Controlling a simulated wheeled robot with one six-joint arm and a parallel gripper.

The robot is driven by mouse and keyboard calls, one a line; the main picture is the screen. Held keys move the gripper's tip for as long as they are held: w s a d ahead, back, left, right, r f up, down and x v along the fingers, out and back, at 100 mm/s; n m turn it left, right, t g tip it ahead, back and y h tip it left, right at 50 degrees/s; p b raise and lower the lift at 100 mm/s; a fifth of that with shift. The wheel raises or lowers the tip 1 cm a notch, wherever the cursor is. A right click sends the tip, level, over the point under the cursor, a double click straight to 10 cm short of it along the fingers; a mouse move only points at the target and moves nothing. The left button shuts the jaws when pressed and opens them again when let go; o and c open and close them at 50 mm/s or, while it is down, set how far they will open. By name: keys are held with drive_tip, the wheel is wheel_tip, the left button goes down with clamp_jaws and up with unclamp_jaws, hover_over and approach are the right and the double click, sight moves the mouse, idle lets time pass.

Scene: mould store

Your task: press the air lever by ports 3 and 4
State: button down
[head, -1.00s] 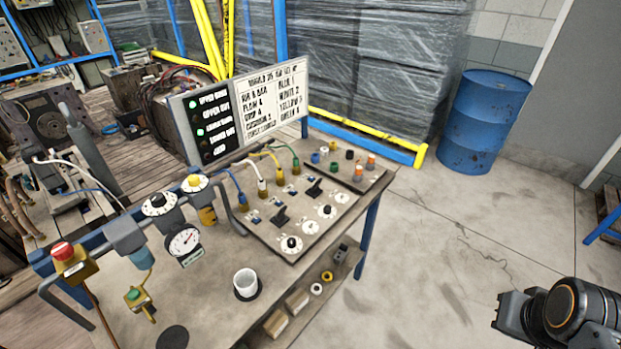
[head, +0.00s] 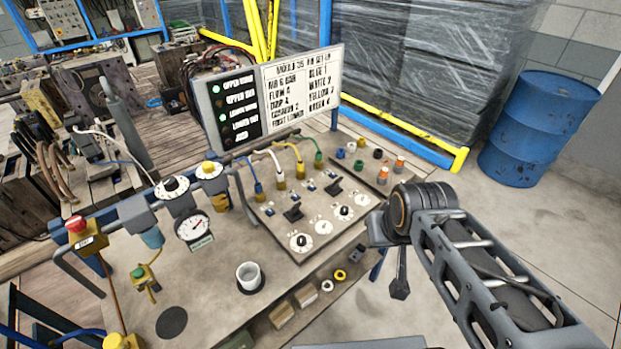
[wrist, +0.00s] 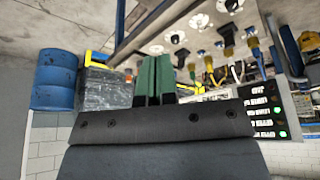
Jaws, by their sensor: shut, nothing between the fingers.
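The air panel (head: 268,232) lies on the bench with blue, white, yellow and green hoses plugged along its back. Two black levers stand on it. The lever by the yellow and green hoses (head: 334,185) is the farther right one; the other lever (head: 293,214) is nearer the blue and white hoses. The board lists yellow as 3 and green as 4. My gripper's green fingers (wrist: 152,80) are together and empty in the wrist view, apart from the panel, which appears upside down there. In the head view my arm is right of the panel; its fingertips are unclear.
A white cup (head: 249,276) stands on the bench front. The label board (head: 275,97) rises behind the panel. Coloured fittings (head: 376,153) sit at the bench's right end. A blue barrel (head: 538,128) and wrapped stacks stand behind. A gauge (head: 193,229) and knobs line the left rail.

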drive_tip(key=shift+w+a, duration=0.15)
drive_tip(key=shift+w, duration=0.1)
